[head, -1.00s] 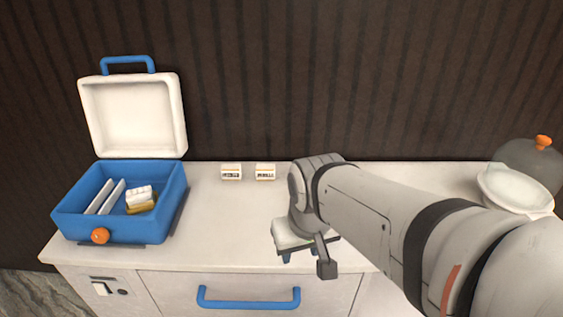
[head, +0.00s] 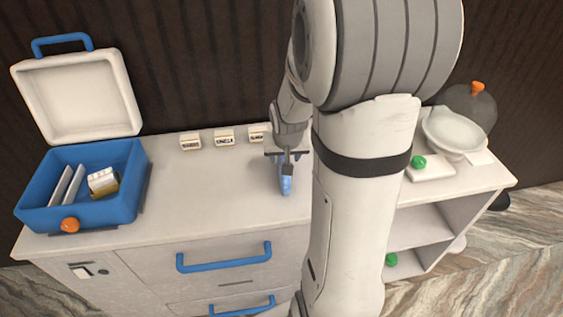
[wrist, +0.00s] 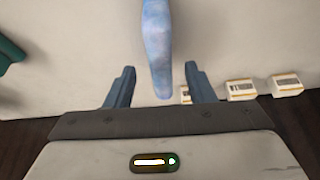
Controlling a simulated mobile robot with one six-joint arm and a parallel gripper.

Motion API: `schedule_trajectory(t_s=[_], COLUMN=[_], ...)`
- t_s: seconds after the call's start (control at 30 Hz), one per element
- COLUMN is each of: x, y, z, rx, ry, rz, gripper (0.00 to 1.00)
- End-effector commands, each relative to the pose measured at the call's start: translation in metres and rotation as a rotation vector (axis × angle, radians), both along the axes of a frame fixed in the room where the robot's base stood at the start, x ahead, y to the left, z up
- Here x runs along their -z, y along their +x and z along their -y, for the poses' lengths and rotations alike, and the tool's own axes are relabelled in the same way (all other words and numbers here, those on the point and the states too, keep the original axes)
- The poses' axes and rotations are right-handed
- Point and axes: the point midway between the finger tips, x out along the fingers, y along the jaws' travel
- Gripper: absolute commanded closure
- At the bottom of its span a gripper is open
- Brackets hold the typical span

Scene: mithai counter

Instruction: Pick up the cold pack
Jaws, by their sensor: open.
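The cold pack (head: 286,184) is a slim, light blue piece on the white counter, just in front of the small labelled boxes. My gripper (head: 287,158) points down at it from above. In the wrist view the cold pack (wrist: 157,45) is long and mottled blue, and its near end reaches into the gap between the fingers of my gripper (wrist: 160,85). The fingers are open, with clear space on both sides of the pack. I cannot tell how much height lies between fingertips and pack.
Labelled boxes (head: 224,138) stand at the back of the counter. An open blue cool box (head: 95,212) holding white and yellowish items is at the left. A white bowl (head: 452,136) and a grey dome are at the right.

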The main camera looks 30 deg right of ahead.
Motion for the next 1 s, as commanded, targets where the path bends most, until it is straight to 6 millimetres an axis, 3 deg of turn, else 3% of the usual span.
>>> schedule_trajectory(t_s=[0.5, 1.0], x=[0.048, 0.052], y=[0.02, 0.022], z=[0.007, 0.007], rx=[-0.002, -0.003], ry=[0.0, 0.0], rz=[-0.003, -0.001], gripper=[0.51, 0.51])
